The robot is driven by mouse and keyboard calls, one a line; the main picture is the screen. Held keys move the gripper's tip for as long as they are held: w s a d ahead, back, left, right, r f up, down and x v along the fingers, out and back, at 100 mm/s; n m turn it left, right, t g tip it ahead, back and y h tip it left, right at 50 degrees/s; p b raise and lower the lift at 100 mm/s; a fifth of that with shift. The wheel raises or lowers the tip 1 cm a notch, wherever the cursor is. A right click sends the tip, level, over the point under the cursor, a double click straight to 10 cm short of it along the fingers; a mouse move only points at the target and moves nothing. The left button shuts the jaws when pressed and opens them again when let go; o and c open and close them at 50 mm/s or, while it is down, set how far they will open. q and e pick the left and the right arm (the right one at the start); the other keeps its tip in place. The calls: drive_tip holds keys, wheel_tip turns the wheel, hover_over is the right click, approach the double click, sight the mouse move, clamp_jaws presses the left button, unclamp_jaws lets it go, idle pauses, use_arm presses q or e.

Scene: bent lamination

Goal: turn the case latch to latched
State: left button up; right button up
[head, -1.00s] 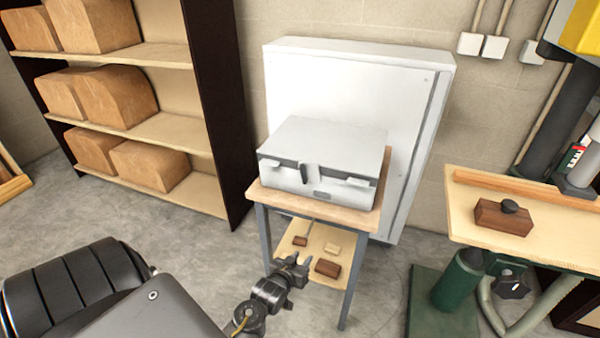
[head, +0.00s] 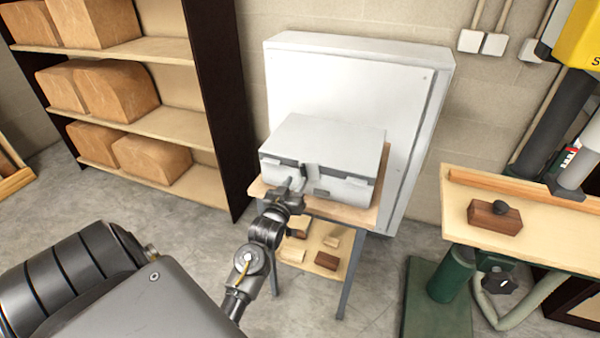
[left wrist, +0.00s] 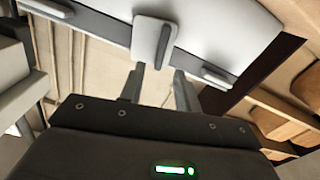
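The closed grey-white case (head: 325,145) sits on a small wooden-topped stand. Its latch (head: 312,174) is a dark lever on the middle of the front face, partly hidden by my gripper in the head view. In the left wrist view the lever (left wrist: 164,44) stands roughly upright on a pale plate. My left gripper (head: 290,190) is just in front of the case front, slightly left of the latch. In the left wrist view its two fingers (left wrist: 159,88) are apart and empty, with the lever beyond the gap. Contact with the lever is not visible. My right gripper is out of view.
The stand's top (head: 365,215) juts out around the case. A lower shelf (head: 318,243) holds several small wood blocks. A tall white cabinet (head: 400,110) stands close behind. Wooden shelving (head: 160,120) is at left, and a workbench (head: 455,205) with a brown block is at right.

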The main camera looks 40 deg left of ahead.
sight(302, 172)
use_arm(q)
drive_tip(key=shift+p+x, duration=0.4)
drive_tip(key=shift+x, duration=1.9)
clamp_jaws()
